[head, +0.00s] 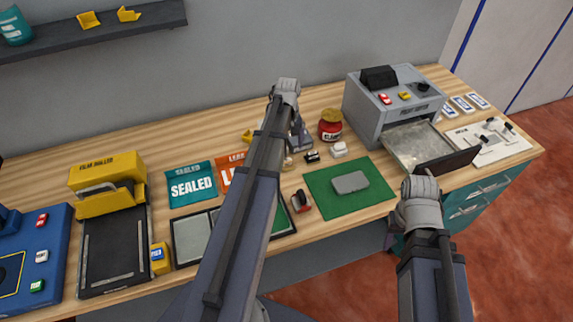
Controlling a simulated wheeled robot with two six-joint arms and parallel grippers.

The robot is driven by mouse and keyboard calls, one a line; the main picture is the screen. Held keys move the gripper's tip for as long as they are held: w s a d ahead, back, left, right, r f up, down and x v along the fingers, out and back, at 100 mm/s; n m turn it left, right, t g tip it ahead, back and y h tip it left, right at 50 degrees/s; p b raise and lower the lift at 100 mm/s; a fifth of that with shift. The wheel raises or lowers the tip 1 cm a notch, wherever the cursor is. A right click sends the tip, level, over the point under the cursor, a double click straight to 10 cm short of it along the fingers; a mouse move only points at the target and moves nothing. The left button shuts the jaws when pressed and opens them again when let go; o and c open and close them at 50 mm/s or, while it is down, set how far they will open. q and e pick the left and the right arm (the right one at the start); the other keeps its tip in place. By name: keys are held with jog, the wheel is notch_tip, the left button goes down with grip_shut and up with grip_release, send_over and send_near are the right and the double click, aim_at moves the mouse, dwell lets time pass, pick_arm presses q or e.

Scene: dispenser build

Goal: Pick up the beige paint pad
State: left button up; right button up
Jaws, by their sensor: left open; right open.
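A small beige piece (287,163) lies on the wooden table just below my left gripper, partly hidden by my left arm; it is too small to tell for sure that it is the beige paint pad. My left gripper (301,147) points down over the back middle of the table, open, with nothing visible in it. Whether its fingertips touch the table is unclear. A pale whitish block (339,150) lies to its right. My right gripper (394,238) is open in front of the table's front edge, partly hidden by its own wrist.
A green mat (322,196) bears a grey plate (350,182). A red-and-dark stamp-like piece (301,201) lies at its left. A red jar (330,130), a small black block (312,156) and a grey machine (365,115) with an open tray (409,144) stand nearby.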

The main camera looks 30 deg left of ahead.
aim_at(287, 160)
pick_arm(q)
jog(key=shift+s+a+f+b, duration=0.1)
jog(key=shift+f+b, duration=1.85)
jog(key=shift+f, duration=0.05)
jog(key=shift+s+f+b, duration=0.1)
jog(key=shift+f+b, duration=1.8)
jog(key=shift+f, duration=0.1)
jog(key=shift+r, duration=0.1)
jog(key=c, duration=1.3)
jog(key=shift+r, duration=0.1)
notch_tip(287, 160, up, 10)
jog(key=p, duration=1)
